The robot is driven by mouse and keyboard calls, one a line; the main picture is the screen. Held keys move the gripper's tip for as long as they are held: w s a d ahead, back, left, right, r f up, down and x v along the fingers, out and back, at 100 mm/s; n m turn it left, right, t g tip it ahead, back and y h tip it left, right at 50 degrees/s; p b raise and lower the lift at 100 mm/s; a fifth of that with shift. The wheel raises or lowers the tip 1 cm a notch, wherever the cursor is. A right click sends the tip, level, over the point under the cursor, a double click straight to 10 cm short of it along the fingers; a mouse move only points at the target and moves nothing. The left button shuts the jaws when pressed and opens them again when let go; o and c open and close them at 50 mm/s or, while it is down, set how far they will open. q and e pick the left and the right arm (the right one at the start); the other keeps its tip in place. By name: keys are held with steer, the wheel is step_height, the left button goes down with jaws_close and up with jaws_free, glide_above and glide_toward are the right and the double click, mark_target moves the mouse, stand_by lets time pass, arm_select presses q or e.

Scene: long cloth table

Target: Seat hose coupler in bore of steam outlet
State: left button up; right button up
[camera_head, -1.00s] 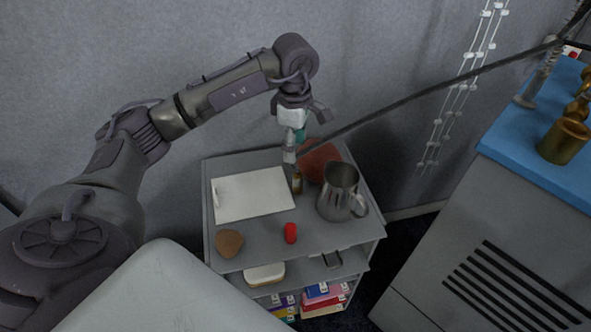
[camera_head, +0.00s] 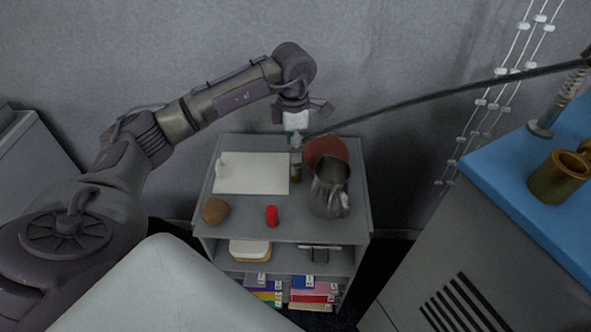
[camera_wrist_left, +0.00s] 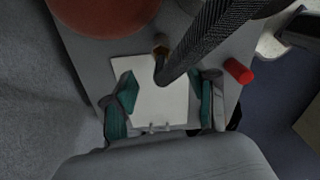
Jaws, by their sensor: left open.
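A dark braided hose (camera_head: 430,98) comes in from the upper right and ends at my left gripper (camera_head: 297,136) above the back of the cart. In the left wrist view the hose (camera_wrist_left: 205,42) reaches in toward the space between the teal fingertips of my left gripper (camera_wrist_left: 163,103). The fingers are apart, with gaps showing beside the hose. The coupler cannot be told apart clearly at the hose's end. Brass fittings (camera_head: 556,180) stand on the blue top at the right; I cannot tell whether one is the steam outlet. My right gripper is not in view.
The grey cart (camera_head: 240,230) holds a white board (camera_head: 250,175), small amber bottle (camera_head: 296,173), steel pitcher (camera_head: 328,198), red-brown round thing (camera_head: 325,150), red cylinder (camera_head: 271,215) and brown lump (camera_head: 215,210). The blue-topped cabinet (camera_head: 500,172) stands right, across a gap.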

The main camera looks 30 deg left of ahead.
mark_target(297, 168)
arm_select(q)
steer(key=shift+d+f, duration=0.1)
steer(key=shift+f, duration=1)
steer(key=shift+d+f, duration=0.1)
steer(key=shift+f, duration=0.65)
steer(key=f, duration=0.4)
steer(key=shift+w+d+p, duration=0.15)
steer(key=shift+d+p, duration=0.1)
steer(key=shift+p, duration=0.1)
jaws_close()
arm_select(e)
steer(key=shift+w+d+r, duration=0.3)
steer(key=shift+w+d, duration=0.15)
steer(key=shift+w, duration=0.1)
